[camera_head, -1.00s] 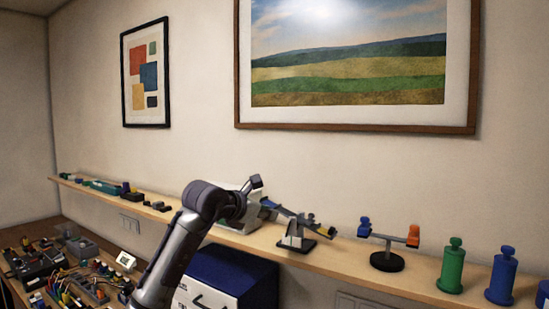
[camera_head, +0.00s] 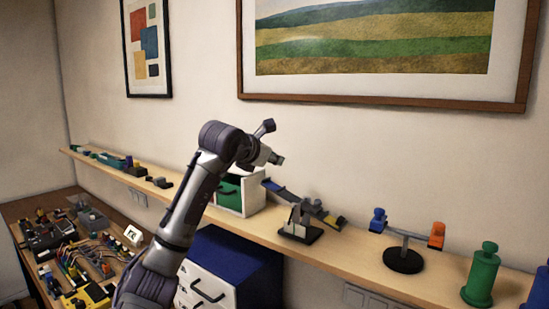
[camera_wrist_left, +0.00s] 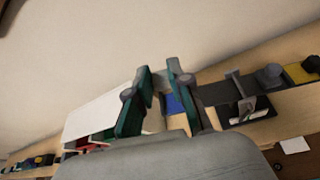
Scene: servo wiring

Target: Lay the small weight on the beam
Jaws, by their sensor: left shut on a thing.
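The beam (camera_head: 292,196) rests on a grey stand on the wall shelf. It tilts, with its blue left end higher than its yellow right end. In the left wrist view the beam (camera_wrist_left: 215,94) carries a grey cylinder (camera_wrist_left: 270,76) near its yellow end. My left gripper (camera_head: 277,160) is above the beam's blue end and apart from it. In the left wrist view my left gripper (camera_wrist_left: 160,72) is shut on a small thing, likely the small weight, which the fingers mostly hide. My right gripper is not in view.
A white box with an open green drawer (camera_head: 229,191) stands left of the beam. A blue and orange balance (camera_head: 405,240) and a green weight (camera_head: 482,274) stand to its right. The shelf (camera_head: 350,262) is bare in front. Wired parts (camera_head: 75,255) crowd the lower table.

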